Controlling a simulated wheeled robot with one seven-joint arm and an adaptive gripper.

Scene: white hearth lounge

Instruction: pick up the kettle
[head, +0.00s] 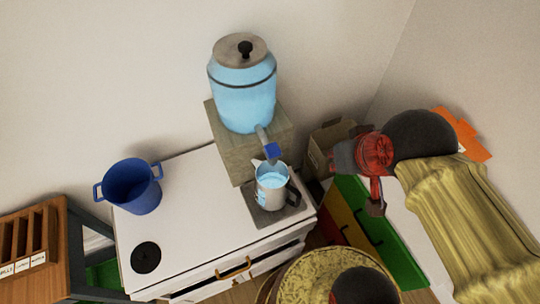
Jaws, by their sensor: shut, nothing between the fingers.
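The kettle (271,187) appears to be the open metal jug with a dark handle on its right side. It stands upright on a grey square plate on the white cabinet top, below the spout of a large dispenser. Pale blue liquid shows inside it. My gripper (376,206) is red and dark, to the right of the kettle and clearly apart from it in the picture. Its fingers are shut and empty, pointing toward the bottom of the picture. A black round lid-like disc (146,256) lies at the front left of the cabinet top.
A blue translucent dispenser (243,95) with a blue-tipped spout stands on a stone-like block (229,146) behind the kettle. A blue two-handled pot (133,188) sits at the left. A cardboard box (328,141) and green drawer unit (393,262) are at the right.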

